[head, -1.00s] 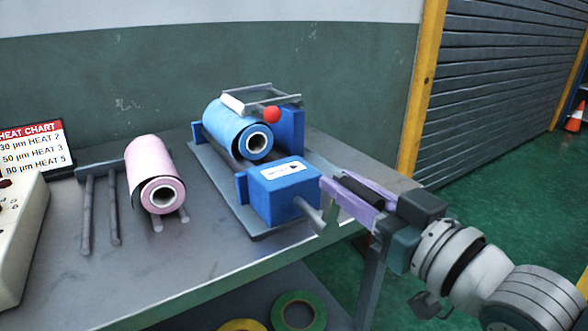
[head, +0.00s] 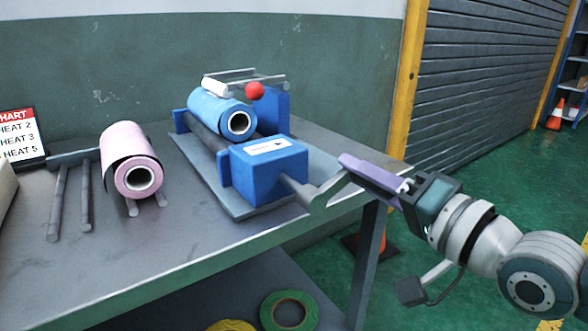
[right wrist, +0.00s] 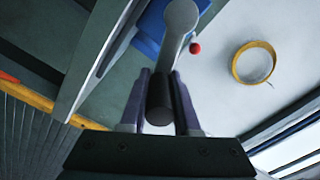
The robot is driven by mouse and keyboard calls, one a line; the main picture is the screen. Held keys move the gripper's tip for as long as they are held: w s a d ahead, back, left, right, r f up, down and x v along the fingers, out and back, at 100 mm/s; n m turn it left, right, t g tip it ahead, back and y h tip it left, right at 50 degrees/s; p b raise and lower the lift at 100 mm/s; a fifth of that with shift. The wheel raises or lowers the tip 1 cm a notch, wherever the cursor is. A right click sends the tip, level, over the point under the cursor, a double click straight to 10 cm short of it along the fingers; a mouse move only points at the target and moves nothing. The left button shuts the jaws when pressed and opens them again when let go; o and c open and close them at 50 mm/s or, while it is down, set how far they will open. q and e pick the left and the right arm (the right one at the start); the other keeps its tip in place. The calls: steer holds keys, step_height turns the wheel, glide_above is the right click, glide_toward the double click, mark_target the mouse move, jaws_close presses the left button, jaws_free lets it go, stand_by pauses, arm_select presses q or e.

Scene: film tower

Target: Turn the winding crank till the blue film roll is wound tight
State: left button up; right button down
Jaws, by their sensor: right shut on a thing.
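The blue film roll (head: 212,108) lies on its winder at the back of the table, with a white core end facing me. I cannot tell how tight its film is. The blue gear box (head: 268,168) sits in front of it with an arrow label on top. The grey winding crank (head: 322,193) comes out of the box's right front and its arm slants up to the right. My right gripper (head: 352,165) is shut on the crank's black handle, which shows between the fingers in the right wrist view (right wrist: 160,100). My left gripper is out of view.
A grey frame with a white roller and a red ball (head: 254,90) sits over the blue roll. A pink roll (head: 130,160) lies on a rod stand to the left. The grey table's (head: 185,240) front is clear. Tape rolls (head: 289,310) lie on a lower shelf.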

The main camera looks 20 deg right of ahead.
step_height(320, 180, down, 6)
steer(key=m+b, duration=0.8)
steer(key=m, duration=0.2)
steer(key=shift+a, duration=0.15)
steer(key=shift+f, duration=0.1)
steer(key=c, duration=0.7)
jaws_free()
steer(key=shift+o, duration=0.2)
steer(key=shift+s, duration=0.1)
steer(key=p+v, duration=0.2)
steer(key=v, duration=0.8)
